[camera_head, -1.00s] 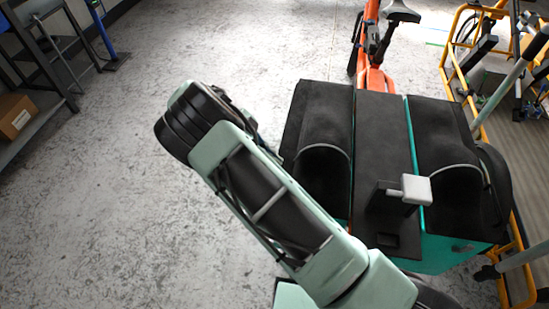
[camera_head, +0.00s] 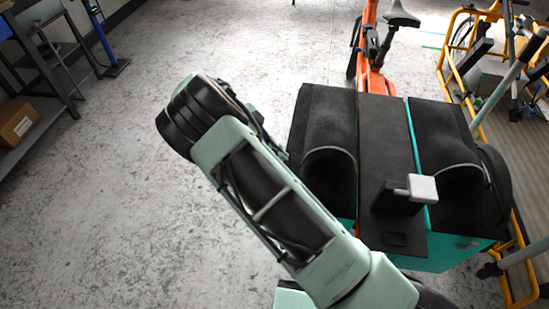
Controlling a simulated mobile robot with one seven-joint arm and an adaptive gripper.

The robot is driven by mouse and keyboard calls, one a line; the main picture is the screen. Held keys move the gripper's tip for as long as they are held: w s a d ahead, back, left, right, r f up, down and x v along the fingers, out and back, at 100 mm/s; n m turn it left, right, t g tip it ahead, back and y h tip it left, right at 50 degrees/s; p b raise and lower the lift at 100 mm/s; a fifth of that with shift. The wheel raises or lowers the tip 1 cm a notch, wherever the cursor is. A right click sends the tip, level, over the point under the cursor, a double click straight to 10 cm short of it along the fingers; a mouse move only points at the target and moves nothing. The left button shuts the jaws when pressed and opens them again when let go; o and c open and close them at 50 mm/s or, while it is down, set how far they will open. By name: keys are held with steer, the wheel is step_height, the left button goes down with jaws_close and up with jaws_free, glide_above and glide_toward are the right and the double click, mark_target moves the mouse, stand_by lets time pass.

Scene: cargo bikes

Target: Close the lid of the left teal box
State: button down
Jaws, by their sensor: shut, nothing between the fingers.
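The cargo bike's teal box (camera_head: 440,252) stands right of centre, with black covers on top. The left black cover (camera_head: 328,115) has a dark curved rim around its front part. Its lower left part is hidden behind my arm, and I cannot tell how far the lid stands open. A flat black middle panel (camera_head: 385,140) separates it from the right black cover (camera_head: 445,130). My arm runs from the bottom centre up to the left, beside the left cover. My gripper is not visible; the arm hides that area.
A light grey block on a black bracket (camera_head: 422,188) rises from the middle panel. The orange bike frame (camera_head: 372,75) and saddle (camera_head: 402,14) are behind. A yellow rack (camera_head: 447,70) stands close on the right. The floor (camera_head: 90,200) on the left is clear.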

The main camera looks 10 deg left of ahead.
steer(key=a+f+v, duration=0.1)
steer(key=v, duration=0.9)
steer(key=shift+a+f, duration=0.2)
steer(key=shift+a, duration=0.15)
steer(key=shift+d+r, duration=0.1)
